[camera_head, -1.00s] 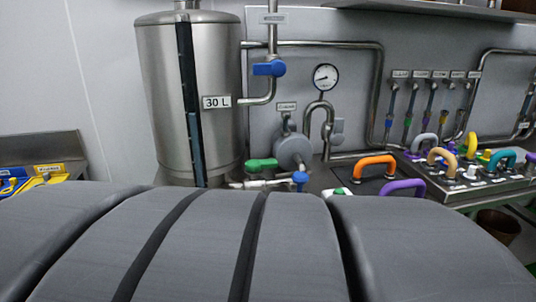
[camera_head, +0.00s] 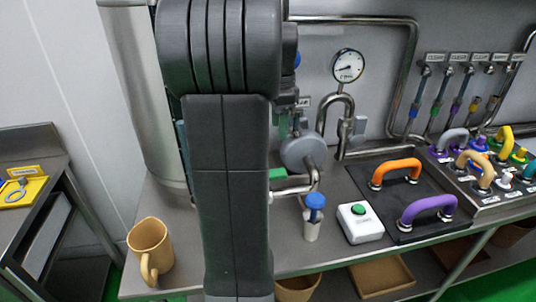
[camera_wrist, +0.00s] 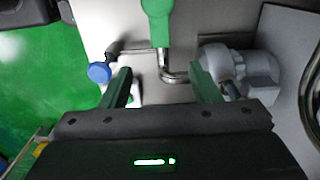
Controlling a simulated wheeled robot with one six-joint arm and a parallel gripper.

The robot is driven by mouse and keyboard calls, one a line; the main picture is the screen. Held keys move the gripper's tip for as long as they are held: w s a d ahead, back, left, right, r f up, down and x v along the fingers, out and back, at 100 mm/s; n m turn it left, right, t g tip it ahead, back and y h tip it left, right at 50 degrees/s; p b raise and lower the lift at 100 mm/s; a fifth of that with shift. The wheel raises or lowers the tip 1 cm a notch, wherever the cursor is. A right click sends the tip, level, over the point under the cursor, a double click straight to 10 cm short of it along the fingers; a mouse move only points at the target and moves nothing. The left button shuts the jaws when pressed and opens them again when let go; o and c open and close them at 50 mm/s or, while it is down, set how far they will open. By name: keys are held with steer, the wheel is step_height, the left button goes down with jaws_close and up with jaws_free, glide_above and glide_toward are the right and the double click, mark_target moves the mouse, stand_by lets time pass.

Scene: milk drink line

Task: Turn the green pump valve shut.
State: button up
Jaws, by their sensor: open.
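The green pump valve handle (camera_wrist: 157,22) is at the top middle of the wrist view, above the bent steel pipe (camera_wrist: 172,75). In the head view only a small green end (camera_head: 277,174) of it shows beside my arm; the rest is hidden. My gripper (camera_wrist: 160,70) is open, with its two dark green fingers spread apart and nothing seen between them but pipe and surface behind. The handle appears beyond the fingertips, roughly centred between them; I cannot tell the distance. The grey pump (camera_head: 301,152) is right of the handle. My arm hides my gripper in the head view.
A white box with a green button (camera_head: 360,222), orange handle (camera_head: 396,167) and purple handle (camera_head: 428,205) are to the right. A tan mug (camera_head: 150,245) stands left.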

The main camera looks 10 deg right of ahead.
step_height(320, 180, down, 15)
steer(key=shift+f, duration=0.1)
stand_by(0.4)
steer(key=shift+c, duration=0.5)
jaws_close()
